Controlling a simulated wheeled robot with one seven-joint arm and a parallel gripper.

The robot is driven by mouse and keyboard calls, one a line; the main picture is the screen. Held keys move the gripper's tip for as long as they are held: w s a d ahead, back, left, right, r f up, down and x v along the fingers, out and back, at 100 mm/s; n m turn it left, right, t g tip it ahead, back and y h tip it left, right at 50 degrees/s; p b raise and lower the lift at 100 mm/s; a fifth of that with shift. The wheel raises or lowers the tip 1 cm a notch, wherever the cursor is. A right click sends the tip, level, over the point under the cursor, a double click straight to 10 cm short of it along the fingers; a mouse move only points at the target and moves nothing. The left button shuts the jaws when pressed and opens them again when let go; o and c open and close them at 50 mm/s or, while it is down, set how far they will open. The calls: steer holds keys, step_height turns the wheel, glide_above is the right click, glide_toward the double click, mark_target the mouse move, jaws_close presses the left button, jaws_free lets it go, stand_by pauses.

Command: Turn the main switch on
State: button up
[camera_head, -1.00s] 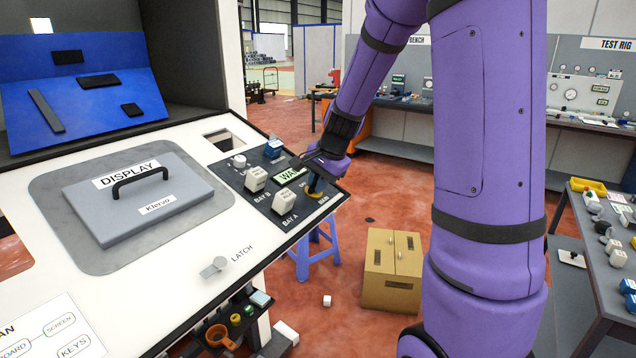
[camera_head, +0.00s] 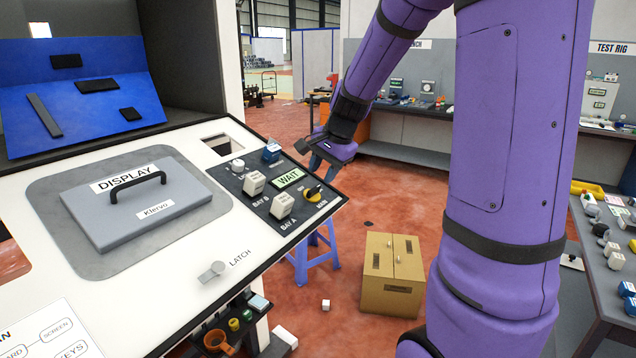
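The main switch (camera_head: 314,194) is a black knob on a round yellow base, at the right end of the dark control panel (camera_head: 255,205). The label beside it reads MAIN. Its knob shows uncovered, pointing obliquely across the base. My gripper (camera_head: 312,154) is above and beyond the switch, near the panel's far right edge, apart from the switch. Its fingers are small and partly hidden, so their opening is unclear. A small display (camera_head: 288,178) on the panel reads WAIT.
White blocks marked BAY A (camera_head: 282,206) and BAY B (camera_head: 254,183) stand beside the switch. A blue part (camera_head: 271,152) sits at the panel's back. A grey display cover (camera_head: 140,205) with a handle lies left. A cardboard box (camera_head: 392,275) and blue stool (camera_head: 318,252) stand on the floor.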

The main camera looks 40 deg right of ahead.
steer(key=shift+v, duration=2.8)
steer(key=s+a+r+n, duration=0.2)
steer(key=s+a+n, duration=0.5)
steer(key=s, duration=0.4)
steer(key=s+a+r+n+t+h, duration=0.1)
steer(key=s+a+r+n, duration=0.1)
steer(key=s+a+n, duration=0.5)
steer(key=s, duration=0.4)
steer(key=shift+s+a, duration=0.3)
steer(key=shift+a, duration=0.05)
